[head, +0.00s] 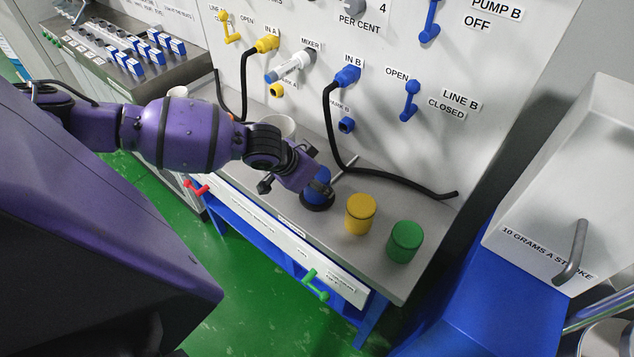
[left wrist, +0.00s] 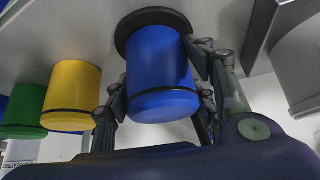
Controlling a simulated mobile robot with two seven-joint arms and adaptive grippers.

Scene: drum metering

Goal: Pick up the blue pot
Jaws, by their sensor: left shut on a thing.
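The blue pot (head: 319,181) stands on a dark round base (head: 318,203) on the grey bench, in the row with the yellow and green pots. My left gripper (head: 308,180) reaches it from the left and partly covers it. In the left wrist view the blue pot (left wrist: 160,75) sits between the fingers of my left gripper (left wrist: 160,85), which are shut on its sides. The pot's end is still at the dark base (left wrist: 150,17); I see no clear gap there. My right gripper is in neither view.
The yellow pot (head: 360,214) and green pot (head: 405,241) stand right of the blue pot. A black hose (head: 400,183) lies behind them, below the panel. A white cup (head: 280,126) stands behind my left arm. A grey dispenser (head: 560,190) stands at the right.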

